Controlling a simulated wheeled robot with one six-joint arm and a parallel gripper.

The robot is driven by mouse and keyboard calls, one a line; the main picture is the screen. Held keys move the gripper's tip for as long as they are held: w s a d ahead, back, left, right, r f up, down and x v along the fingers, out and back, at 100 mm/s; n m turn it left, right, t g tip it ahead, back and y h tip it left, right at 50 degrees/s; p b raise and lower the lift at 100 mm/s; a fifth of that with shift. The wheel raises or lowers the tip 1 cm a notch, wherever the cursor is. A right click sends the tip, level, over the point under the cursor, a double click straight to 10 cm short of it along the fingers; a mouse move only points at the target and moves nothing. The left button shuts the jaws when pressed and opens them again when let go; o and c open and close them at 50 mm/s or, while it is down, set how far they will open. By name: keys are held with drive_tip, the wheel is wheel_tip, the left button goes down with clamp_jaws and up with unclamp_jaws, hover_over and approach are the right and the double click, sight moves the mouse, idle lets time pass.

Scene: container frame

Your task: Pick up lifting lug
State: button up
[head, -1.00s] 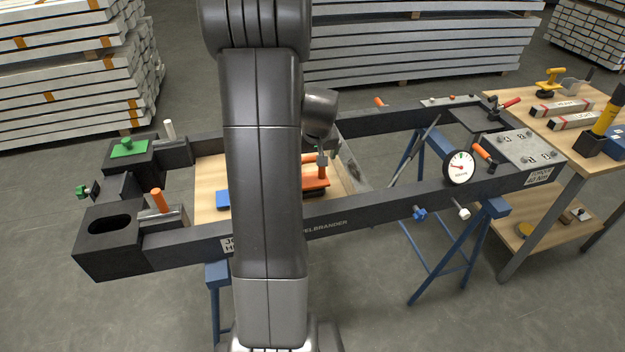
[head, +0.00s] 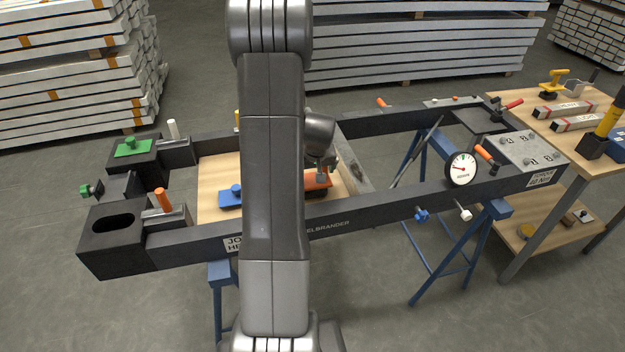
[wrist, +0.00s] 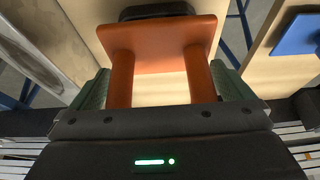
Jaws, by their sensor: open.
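The orange lifting lug (head: 318,180) lies on the light wooden board inside the dark frame, partly hidden behind my arm. In the wrist view the lug (wrist: 165,45) shows as an orange plate with two round posts rising towards my gripper. My gripper (wrist: 162,88) is open, with a green pad outside each post. Both posts stand between the pads, and a narrow gap shows at the right pad; contact at the left cannot be told. In the head view my gripper (head: 323,170) is close over the lug, mostly hidden.
A blue part (head: 230,197) lies on the wooden board (head: 215,175) left of my arm; it also shows in the wrist view (wrist: 296,36). The dark frame (head: 395,200) surrounds the board. A round gauge (head: 461,169) and a tool table (head: 560,150) stand to the right.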

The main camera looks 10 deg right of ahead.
drive_tip(key=shift+c, duration=0.4)
drive_tip(key=c, duration=1.1)
drive_tip(key=shift+r, duration=0.15)
drive_tip(key=shift+c, duration=0.7)
